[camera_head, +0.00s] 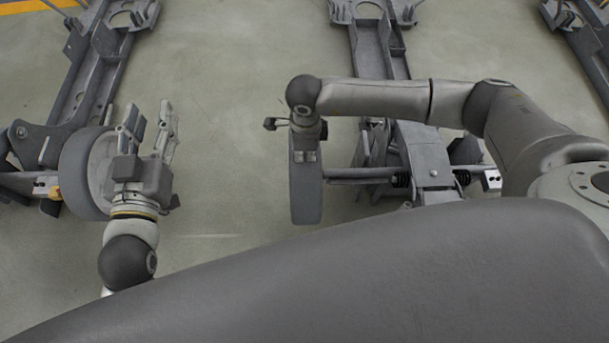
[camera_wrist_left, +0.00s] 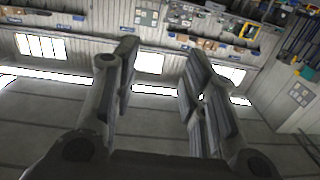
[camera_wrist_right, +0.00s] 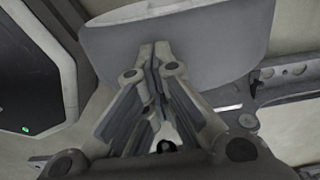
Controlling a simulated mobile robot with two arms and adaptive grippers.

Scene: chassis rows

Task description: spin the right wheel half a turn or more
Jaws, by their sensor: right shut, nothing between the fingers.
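The right wheel (camera_head: 306,195), a dark grey wheel seen edge-on, stands upright at the left end of the axle of the middle chassis (camera_head: 435,165). My right gripper (camera_head: 305,155) is over the wheel's upper part. In the right wrist view, my right gripper (camera_wrist_right: 155,50) is shut and empty, its tips in front of the wheel's broad grey surface (camera_wrist_right: 215,45); whether they touch it I cannot tell. My left gripper (camera_head: 149,115) is open and empty, pointing up beside the left wheel (camera_head: 78,175). The left wrist view shows its fingers (camera_wrist_left: 160,65) spread.
The left chassis (camera_head: 75,110) runs up the left side. Another chassis (camera_head: 590,40) is at the far right. Bare floor (camera_head: 230,70) lies between the left and middle chassis. Walls with shelves (camera_wrist_left: 200,25) fill the left wrist view.

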